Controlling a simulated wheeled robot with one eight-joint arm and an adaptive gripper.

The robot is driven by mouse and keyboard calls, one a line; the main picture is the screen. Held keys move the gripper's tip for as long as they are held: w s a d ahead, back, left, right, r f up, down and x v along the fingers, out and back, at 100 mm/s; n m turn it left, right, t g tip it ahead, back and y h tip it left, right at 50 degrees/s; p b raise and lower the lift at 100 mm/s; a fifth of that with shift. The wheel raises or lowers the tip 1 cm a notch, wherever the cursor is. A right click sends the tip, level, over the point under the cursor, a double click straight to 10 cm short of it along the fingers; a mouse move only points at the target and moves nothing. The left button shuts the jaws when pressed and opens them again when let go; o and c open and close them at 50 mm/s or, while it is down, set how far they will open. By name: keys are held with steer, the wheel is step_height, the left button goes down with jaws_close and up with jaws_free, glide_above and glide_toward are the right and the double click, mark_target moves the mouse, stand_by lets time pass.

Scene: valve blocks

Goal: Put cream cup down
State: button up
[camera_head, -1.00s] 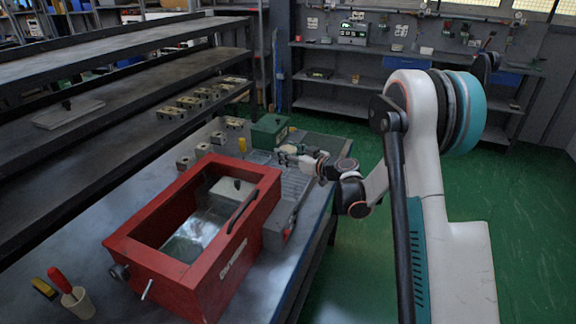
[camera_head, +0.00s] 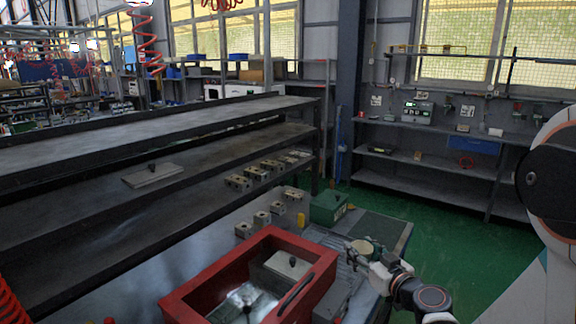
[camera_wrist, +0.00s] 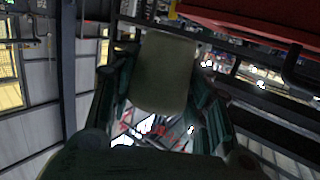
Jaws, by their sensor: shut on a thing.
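The cream cup (camera_head: 363,248) is small in the head view, with a dull olive-cream look and a round top. My gripper (camera_head: 359,257) is shut on it, over the right part of the workbench. In the wrist view the cup (camera_wrist: 164,72) is a plain pale barrel between the two dark green fingers of my gripper (camera_wrist: 163,88). The fingers lie along its two sides. The gripper hides part of the cup in the head view. I cannot tell whether its bottom touches the surface below.
A red open box (camera_head: 190,297) stands in front left of my gripper. A green box (camera_head: 328,207) stands behind it. Several metal valve blocks (camera_head: 262,219) line the bench's back. A dark mat (camera_head: 372,229) lies bare to the right. A tiered shelf (camera_head: 150,126) rises at left.

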steer(key=w+n+g+y, duration=0.1)
steer(key=w+n+y, duration=0.1)
steer(key=w, duration=1.6)
steer(key=shift+d+r+g+y, duration=0.15)
steer(key=shift+r+g+y, duration=0.15)
steer(key=shift+y, duration=0.4)
step_height(320, 180, down, 20)
steer(key=b, duration=0.7)
steer(key=shift+r, duration=0.2)
steer(key=shift+f, duration=0.25)
steer(key=o, duration=1)
steer(key=shift+o, duration=0.2)
steer(key=shift+r, duration=0.1)
